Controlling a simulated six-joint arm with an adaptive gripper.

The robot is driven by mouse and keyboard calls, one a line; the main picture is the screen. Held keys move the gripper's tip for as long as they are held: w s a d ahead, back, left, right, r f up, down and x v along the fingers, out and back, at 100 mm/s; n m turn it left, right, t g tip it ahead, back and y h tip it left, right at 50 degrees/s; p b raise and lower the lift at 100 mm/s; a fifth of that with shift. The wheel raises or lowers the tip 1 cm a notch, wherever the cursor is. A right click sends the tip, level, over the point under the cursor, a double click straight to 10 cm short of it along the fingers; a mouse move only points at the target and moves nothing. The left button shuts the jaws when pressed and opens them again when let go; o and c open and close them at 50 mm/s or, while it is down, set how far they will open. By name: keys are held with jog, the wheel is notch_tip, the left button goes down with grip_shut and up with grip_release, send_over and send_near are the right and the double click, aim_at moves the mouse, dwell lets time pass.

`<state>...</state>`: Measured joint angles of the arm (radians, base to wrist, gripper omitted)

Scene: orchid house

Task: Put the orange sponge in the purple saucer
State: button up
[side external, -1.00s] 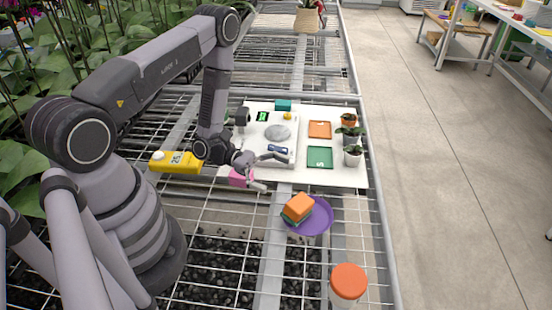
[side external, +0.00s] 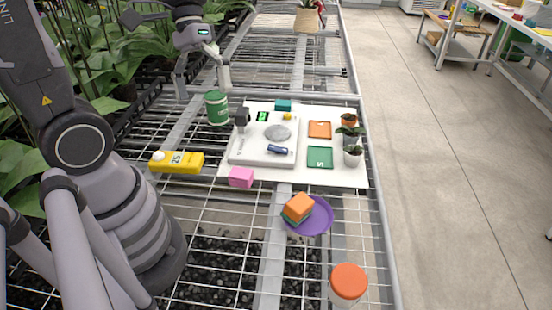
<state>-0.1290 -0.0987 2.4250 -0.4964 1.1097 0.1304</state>
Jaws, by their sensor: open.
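The orange sponge (side external: 299,205) sits in the purple saucer (side external: 320,222), toward its left side. A green layer shows under the orange block; I cannot tell whether it is part of the sponge or a separate thing. The saucer rests on the wire mesh bench, in front of the white board. My gripper (side external: 205,90) is open and empty at the upper left, above the mesh behind the green can. It is well away from the sponge and saucer.
A white board (side external: 345,179) holds a scale (side external: 265,158), orange and green squares and small potted plants. Leafy plants crowd the left.

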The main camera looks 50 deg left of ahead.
jog(key=s+a+r+m+t+y, duration=0.3)
jog(key=a+r+t+y, duration=0.2)
jog(key=a+r+t, duration=0.1)
jog(key=shift+s+r+t, duration=0.3)
jog(key=shift+r+t, duration=0.4)
